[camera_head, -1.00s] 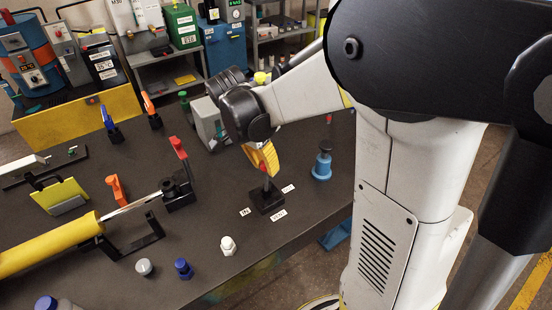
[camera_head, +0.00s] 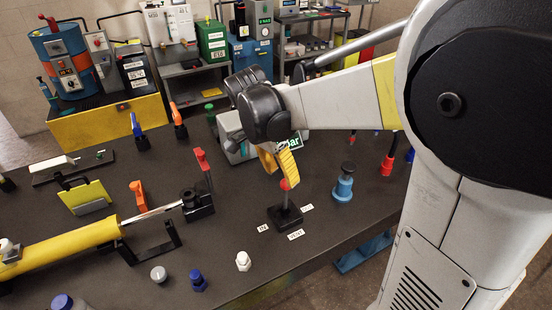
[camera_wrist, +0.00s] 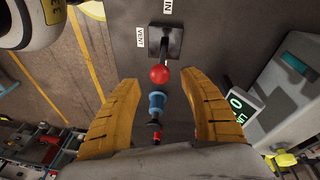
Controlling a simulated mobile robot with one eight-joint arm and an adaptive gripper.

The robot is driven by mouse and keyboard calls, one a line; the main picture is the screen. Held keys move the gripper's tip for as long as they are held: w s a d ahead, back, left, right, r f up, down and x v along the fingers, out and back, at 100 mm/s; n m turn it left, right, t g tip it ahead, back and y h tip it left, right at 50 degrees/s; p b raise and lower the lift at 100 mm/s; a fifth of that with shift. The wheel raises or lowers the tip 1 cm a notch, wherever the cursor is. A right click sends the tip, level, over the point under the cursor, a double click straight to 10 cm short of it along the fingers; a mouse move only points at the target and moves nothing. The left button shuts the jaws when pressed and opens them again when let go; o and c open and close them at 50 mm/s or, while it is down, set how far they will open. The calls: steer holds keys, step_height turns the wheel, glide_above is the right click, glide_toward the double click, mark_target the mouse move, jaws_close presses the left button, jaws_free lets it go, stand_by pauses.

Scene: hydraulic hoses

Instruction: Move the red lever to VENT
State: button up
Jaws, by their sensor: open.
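The red lever has a round red knob (camera_head: 285,184) on a short stem. It rises from a square black base (camera_head: 284,218) on the dark bench, looking roughly upright. Labels lie around the base: a VENT label (camera_head: 296,235) in front, one at the left and one at the right. My gripper (camera_head: 279,163), with yellow fingers, is open just above the knob. In the wrist view the red knob (camera_wrist: 158,74) shows between and just beyond the open fingertips, with no finger visibly touching it. The VENT label (camera_wrist: 140,37) is left of the base there.
A blue bottle-like fitting (camera_head: 343,184) stands right of the lever. A red-handled valve (camera_head: 203,168) and a yellow cylinder (camera_head: 70,246) are at the left. A grey box with a green display (camera_head: 234,140) is behind my gripper.

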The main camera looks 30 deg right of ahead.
steer(key=v, duration=0.7)
steer(key=shift+r, duration=0.35)
steer(key=shift+a, duration=0.1)
